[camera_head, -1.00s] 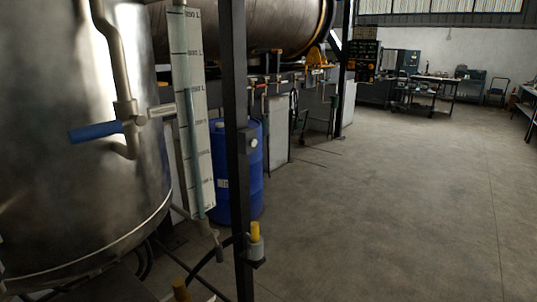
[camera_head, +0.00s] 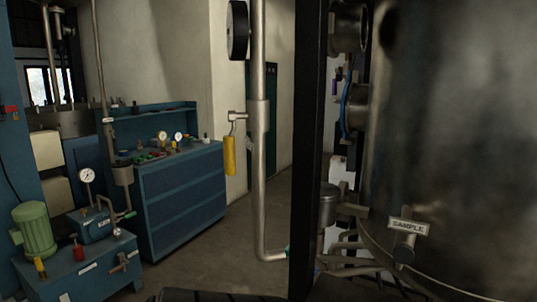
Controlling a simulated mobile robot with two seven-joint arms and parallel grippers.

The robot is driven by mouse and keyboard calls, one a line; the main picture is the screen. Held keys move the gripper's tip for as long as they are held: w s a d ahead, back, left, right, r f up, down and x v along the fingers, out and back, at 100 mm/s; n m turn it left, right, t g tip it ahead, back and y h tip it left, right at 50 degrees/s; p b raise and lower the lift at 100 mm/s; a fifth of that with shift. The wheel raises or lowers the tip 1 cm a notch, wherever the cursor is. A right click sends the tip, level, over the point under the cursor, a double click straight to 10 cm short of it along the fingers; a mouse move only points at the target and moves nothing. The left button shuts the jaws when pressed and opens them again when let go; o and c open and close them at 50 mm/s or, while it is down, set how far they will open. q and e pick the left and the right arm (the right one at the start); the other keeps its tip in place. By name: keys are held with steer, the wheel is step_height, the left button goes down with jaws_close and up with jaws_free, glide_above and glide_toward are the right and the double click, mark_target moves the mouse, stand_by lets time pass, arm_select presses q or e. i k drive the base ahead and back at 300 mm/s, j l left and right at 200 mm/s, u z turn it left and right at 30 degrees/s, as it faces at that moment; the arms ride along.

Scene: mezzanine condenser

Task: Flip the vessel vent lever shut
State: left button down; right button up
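A large steel vessel (camera_head: 455,130) fills the right side of the head view. A tag reading SAMPLE (camera_head: 409,226) is on a small valve low on its wall, with a dark blue end below it. A yellow lever (camera_head: 230,156) hangs straight down from a small valve on this pipe. No label on the yellow lever can be read, and I cannot tell whether it is the vent lever. Neither of my grippers is in view.
A dark upright post (camera_head: 307,150) stands close in front of the vessel. A blue drawer cabinet (camera_head: 183,195) with gauges on top stands at the left. A blue skid (camera_head: 80,270) with a green motor (camera_head: 34,230) is at lower left. Floor (camera_head: 200,262) shows between cabinet and pipe.

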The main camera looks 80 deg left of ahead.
mark_target(229, 141)
steer(key=u, duration=2.85)
